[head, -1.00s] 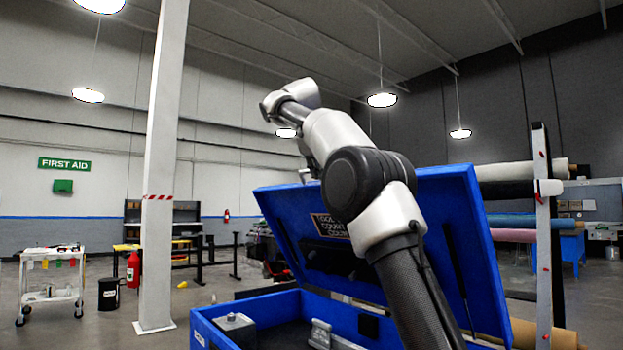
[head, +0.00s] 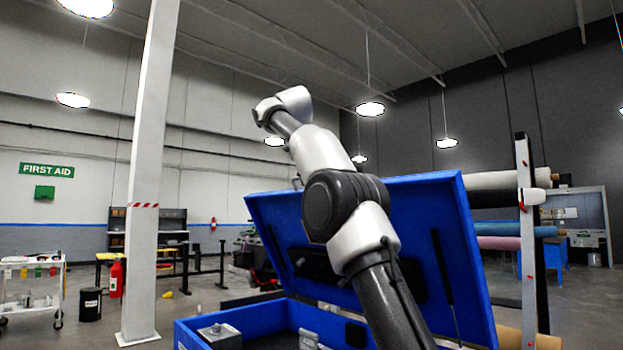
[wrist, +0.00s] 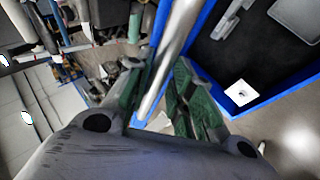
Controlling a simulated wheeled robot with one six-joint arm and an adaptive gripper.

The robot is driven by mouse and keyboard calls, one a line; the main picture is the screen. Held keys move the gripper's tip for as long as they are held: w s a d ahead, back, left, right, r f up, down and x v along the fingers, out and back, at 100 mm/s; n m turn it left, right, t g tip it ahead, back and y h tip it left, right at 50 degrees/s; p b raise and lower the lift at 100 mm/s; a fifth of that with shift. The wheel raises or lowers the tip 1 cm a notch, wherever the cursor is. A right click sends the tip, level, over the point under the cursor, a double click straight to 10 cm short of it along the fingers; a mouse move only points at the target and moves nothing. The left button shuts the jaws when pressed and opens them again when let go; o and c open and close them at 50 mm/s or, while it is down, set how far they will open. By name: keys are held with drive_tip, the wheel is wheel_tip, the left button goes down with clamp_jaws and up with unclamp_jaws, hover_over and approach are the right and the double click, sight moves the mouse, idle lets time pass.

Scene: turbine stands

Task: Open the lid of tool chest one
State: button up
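Tool chest one is a blue chest (head: 255,333) low in the head view. A silver bar (wrist: 172,60), which looks like the lid's handle, runs between the fingers. A gap shows beside the bar, so no firm grip is visible. The chest's dark inside shows at the upper right there.
A white pillar (head: 147,210) stands left of the chest. A rack with rolls of material (head: 500,228) stands close behind the lid on the right. A white cart (head: 30,290) and a black bin (head: 89,304) are far left.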

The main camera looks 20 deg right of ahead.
drive_tip(key=s+a, duration=0.8)
drive_tip(key=s, duration=0.2)
drive_tip(key=shift+r, duration=0.4)
